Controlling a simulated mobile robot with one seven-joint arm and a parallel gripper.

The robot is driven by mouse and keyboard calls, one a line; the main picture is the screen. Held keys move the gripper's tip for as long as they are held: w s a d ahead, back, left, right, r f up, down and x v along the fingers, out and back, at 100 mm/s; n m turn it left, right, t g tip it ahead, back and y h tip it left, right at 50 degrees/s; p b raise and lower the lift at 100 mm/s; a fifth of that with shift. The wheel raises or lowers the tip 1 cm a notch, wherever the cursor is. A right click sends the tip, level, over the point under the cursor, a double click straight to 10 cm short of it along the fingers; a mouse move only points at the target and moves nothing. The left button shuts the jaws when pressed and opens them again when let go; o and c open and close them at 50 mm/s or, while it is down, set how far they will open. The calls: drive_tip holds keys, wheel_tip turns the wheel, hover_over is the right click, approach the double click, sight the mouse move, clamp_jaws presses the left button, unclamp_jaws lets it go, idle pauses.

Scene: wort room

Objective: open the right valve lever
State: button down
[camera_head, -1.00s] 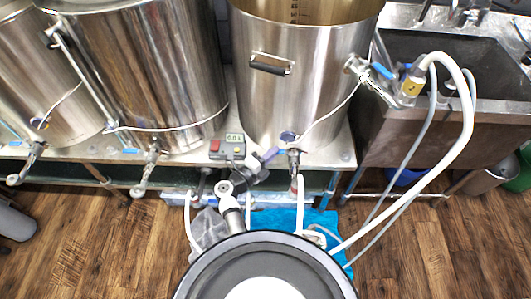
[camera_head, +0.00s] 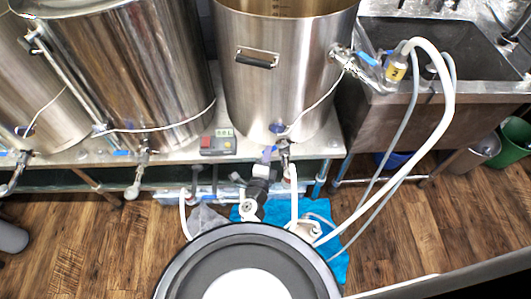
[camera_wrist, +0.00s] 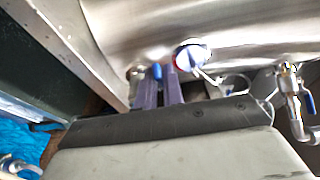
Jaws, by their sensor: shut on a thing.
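The right steel kettle (camera_head: 280,85) has a small metal valve (camera_head: 284,152) low on its front, below a round dial (camera_head: 277,127). My gripper (camera_head: 268,154) is at this valve, just left of it in the head view. In the wrist view, the two purple fingers of my gripper (camera_wrist: 162,84) point up toward the kettle wall, with the blue lever (camera_wrist: 157,71) at their tips. The fingers are shut on the lever, though its grip is partly hidden. The valve body (camera_wrist: 135,73) shows beside it, and the dial (camera_wrist: 190,54) is close by.
A red-grey controller box (camera_head: 217,142) stands on the bench left of the valve. White hoses (camera_head: 405,150) hang at the right by the sink (camera_head: 430,60). A blue cloth (camera_head: 335,262) lies on the floor below. Another blue-handled valve (camera_wrist: 306,100) shows in the wrist view.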

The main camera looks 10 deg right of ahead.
drive_tip(key=shift+s+y, duration=0.1)
drive_tip(key=shift+y, duration=0.2)
drive_tip(key=c, duration=1.5)
unclamp_jaws()
drive_tip(key=shift+s, duration=0.1)
